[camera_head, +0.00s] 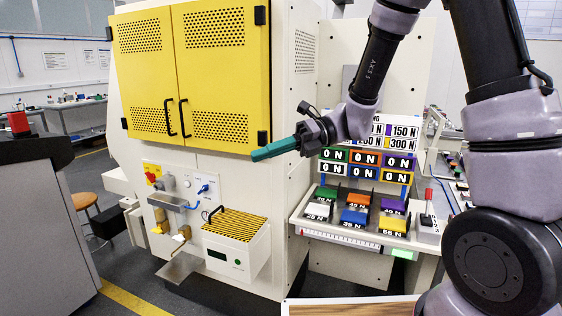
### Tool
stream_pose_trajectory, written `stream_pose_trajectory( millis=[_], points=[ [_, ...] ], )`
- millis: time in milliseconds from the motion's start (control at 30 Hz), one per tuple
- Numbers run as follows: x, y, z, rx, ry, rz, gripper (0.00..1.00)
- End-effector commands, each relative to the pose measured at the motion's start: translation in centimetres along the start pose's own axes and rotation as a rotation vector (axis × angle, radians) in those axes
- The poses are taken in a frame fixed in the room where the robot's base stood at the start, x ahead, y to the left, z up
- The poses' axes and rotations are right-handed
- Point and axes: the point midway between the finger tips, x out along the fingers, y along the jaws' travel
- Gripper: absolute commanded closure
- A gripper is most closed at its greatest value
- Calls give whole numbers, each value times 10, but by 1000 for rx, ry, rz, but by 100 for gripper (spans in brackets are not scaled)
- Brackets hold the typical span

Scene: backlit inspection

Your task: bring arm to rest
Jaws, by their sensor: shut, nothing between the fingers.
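My arm comes in from the upper right and bends down to my gripper (276,149) near the picture's middle. The gripper has teal fingers that point left. They are shut with nothing between them. It hangs in the air in front of the yellow-doored cabinet (200,78), at the lower right corner of its doors. I cannot tell how far the fingertips are from the cabinet.
A table with coloured weight blocks (354,217) and a sign board (404,133) stands right of the cabinet, partly behind my arm. A box with a yellow grille (236,224) sticks out below the doors. A dark-topped counter (35,147) and a stool (85,201) are at left.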

Motion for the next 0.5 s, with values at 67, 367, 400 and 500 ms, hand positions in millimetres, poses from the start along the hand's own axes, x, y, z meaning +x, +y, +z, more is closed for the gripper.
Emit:
stream_pose_trajectory(
  millis=[67,367,400,500],
  points=[
    [-22,20,-9,-224,76,-74,100],
    [-107,57,-54,-1007,479,-373,100],
    [-120,60,-58,-1104,547,-414,100],
    [-154,69,-68,-1329,736,-517,100]
  ],
)
